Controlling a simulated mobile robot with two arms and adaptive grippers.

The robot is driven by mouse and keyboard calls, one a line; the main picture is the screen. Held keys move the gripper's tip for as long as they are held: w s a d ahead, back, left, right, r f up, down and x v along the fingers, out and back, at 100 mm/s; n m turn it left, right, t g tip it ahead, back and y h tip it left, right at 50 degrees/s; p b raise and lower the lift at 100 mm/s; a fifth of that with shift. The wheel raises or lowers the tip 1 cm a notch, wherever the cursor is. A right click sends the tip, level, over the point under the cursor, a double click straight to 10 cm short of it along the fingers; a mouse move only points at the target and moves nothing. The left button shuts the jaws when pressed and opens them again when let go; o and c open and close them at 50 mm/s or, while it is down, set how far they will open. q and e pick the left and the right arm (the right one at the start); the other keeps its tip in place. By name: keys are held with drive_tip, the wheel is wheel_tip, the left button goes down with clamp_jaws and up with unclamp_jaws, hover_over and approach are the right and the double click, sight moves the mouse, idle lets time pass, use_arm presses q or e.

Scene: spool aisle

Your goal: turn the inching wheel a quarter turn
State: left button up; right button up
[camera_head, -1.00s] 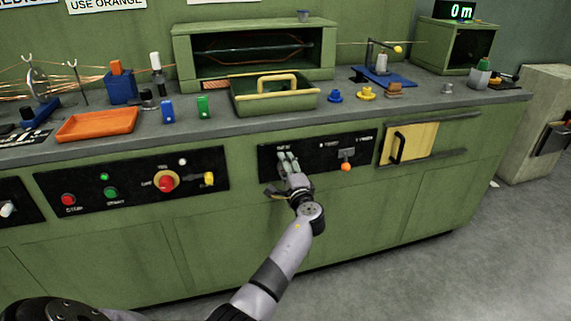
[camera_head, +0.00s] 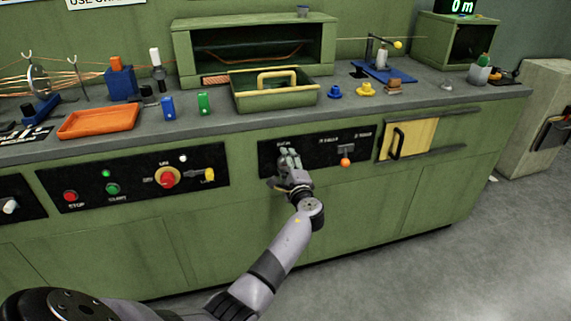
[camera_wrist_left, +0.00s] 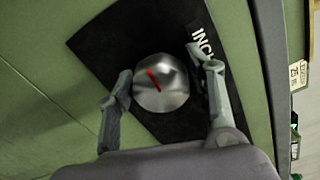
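The inching wheel (camera_wrist_left: 162,84) is a round silver knob with a red mark, on a black panel with a partly hidden white label. In the left wrist view the red mark points up and slightly left. My left gripper (camera_wrist_left: 160,72) is open, with one finger on each side of the wheel. A small gap shows at the left finger; I cannot tell whether the right finger touches. In the head view my left gripper (camera_head: 288,156) is at the left end of the black panel (camera_head: 326,151) and hides the wheel. My right gripper is not in view.
Right of the gripper on the panel is an orange-tipped lever (camera_head: 345,161). To the left is a panel with a red knob on a yellow disc (camera_head: 167,178) and buttons. A green tray (camera_head: 276,105) stands on the bench above. The floor in front is clear.

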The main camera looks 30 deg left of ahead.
use_arm(q)
drive_tip(key=o, duration=0.4)
drive_tip(key=shift+d, duration=0.1)
drive_tip(key=v, duration=1.1)
drive_tip(key=shift+s+d, duration=0.3)
drive_tip(key=shift+f, duration=0.1)
